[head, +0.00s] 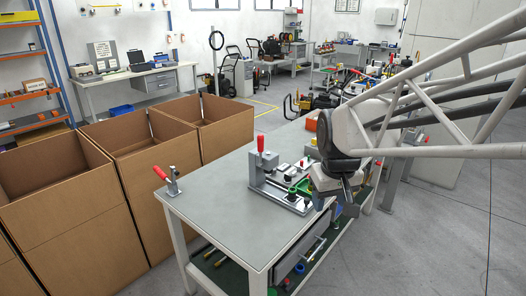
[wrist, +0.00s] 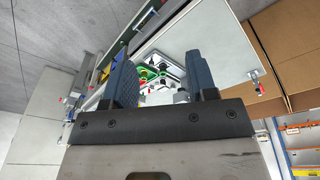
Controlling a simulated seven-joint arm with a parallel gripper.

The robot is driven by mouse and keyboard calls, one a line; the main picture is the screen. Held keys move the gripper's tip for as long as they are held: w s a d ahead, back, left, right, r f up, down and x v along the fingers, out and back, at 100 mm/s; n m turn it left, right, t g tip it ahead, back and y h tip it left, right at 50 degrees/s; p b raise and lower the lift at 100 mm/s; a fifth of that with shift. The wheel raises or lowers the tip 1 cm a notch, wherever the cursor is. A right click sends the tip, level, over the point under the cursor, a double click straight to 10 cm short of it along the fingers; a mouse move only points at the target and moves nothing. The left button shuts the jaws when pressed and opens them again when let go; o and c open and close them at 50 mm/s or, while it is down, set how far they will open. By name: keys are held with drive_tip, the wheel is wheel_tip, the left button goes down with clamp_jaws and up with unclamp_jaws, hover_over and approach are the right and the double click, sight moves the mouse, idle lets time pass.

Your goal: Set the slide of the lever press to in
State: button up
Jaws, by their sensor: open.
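The lever press (head: 284,196), a grey fixture with an upright red handle (head: 261,142), stands on the workbench. It appears to be the device with the slide, but I cannot make out the slide or how it is set. My gripper (head: 346,200) hangs just right of the fixture over the bench's right edge, pointing down. In the wrist view my gripper (wrist: 164,78) has its two blue fingers wide apart with nothing held. Green and white parts (wrist: 150,76) on the bench show beyond and between the fingers, partly hidden by them.
The workbench top (head: 215,212) is clear on its left and front. A red-handled clamp (head: 170,182) sits at its left edge. Small parts and a green piece (head: 303,187) lie close to my gripper. Open cardboard boxes (head: 118,140) stand left of the bench.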

drive_tip(key=w+d+f+n, duration=0.1)
drive_tip(key=w+f, duration=0.2)
drive_tip(key=w, duration=0.6)
drive_tip(key=w+d+f+n, duration=0.1)
drive_tip(key=w+f, duration=0.3)
drive_tip(key=w, duration=0.6)
drive_tip(key=n+g, duration=0.2)
hover_over(307, 199)
drive_tip(key=f, duration=1.5)
drive_tip(key=shift+s+a, duration=0.1)
drive_tip(key=shift+s, duration=0.1)
drive_tip(key=shift+w+f, duration=0.3)
drive_tip(key=shift+f, duration=0.1)
drive_tip(key=shift+f, duration=3.8)
clamp_jaws()
